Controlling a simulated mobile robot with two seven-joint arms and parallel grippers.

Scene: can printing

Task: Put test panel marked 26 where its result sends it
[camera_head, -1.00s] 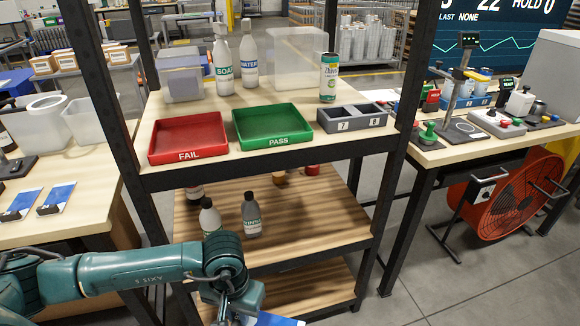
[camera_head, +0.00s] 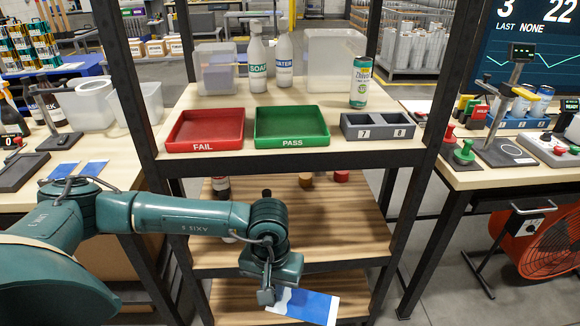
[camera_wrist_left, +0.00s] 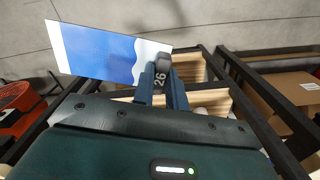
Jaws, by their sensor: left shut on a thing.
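My left gripper (camera_head: 266,297) is shut on the test panel (camera_head: 308,306), a flat blue and white sheet with a wavy edge to the blue. It is held in front of the shelf's lower levels. In the left wrist view the panel (camera_wrist_left: 95,52) sticks out from between the fingers (camera_wrist_left: 160,92), and its dark grip end shows the number 26. A red FAIL tray (camera_head: 205,130) and a green PASS tray (camera_head: 291,126) stand side by side on the upper shelf. Both look empty. My right gripper is out of view.
A grey holder (camera_head: 378,126) with slots 7 and 8 is right of the PASS tray. SOAP (camera_head: 257,62) and WATER (camera_head: 284,62) bottles, clear bins and a green-white can (camera_head: 361,84) stand behind. Dark shelf posts (camera_head: 425,150) flank the trays. More panels (camera_head: 92,169) lie on the left bench.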

